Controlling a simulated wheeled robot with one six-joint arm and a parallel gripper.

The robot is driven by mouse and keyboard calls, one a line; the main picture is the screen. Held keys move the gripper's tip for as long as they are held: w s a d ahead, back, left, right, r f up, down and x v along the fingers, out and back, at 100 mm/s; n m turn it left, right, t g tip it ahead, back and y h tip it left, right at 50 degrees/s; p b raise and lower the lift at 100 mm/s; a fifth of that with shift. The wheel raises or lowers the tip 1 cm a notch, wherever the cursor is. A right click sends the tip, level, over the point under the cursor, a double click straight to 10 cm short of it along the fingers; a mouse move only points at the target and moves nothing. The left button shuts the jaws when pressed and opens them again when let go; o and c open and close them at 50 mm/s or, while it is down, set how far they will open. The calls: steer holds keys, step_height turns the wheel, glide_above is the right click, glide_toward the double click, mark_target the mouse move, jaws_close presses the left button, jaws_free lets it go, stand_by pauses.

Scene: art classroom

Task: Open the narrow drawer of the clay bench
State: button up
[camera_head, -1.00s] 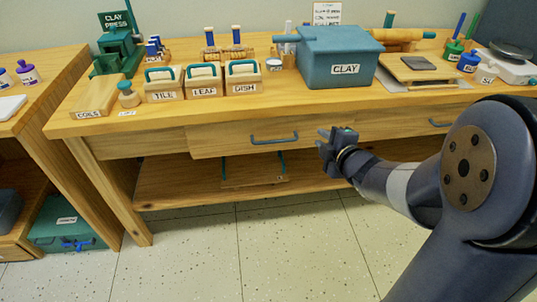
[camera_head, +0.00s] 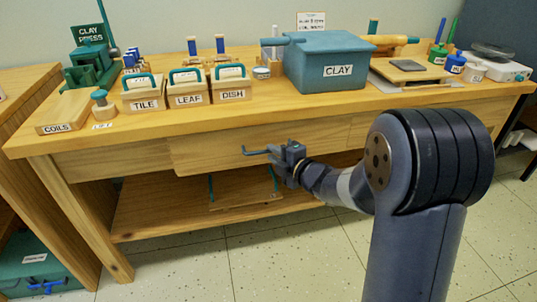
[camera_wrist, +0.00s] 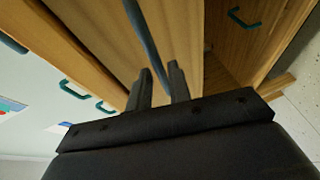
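The clay bench (camera_head: 150,115) is a wooden table with drawers under its top. A wooden drawer front (camera_head: 205,150) with a blue-grey bar handle (camera_head: 254,151) faces me and looks shut. My gripper (camera_head: 283,152) is at the right part of this handle. In the wrist view, the handle bar (camera_wrist: 143,35) runs between the two dark fingers (camera_wrist: 160,72) of my gripper, which stand apart with gaps beside the bar. The drawer front also shows there (camera_wrist: 100,30). My arm hides much of the bench front further right, including the other drawer's handle.
On the bench top stand the teal CLAY box (camera_head: 330,75), the labelled TILE (camera_head: 145,104), LEAF (camera_head: 189,100) and DISH (camera_head: 232,96) holders, and a clay press (camera_head: 90,65). A lower shelf (camera_head: 165,215) lies below the drawer. The floor (camera_head: 245,265) in front is clear.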

steer(key=shift+x, duration=1.5)
steer(key=shift+c, duration=0.2)
jaws_close()
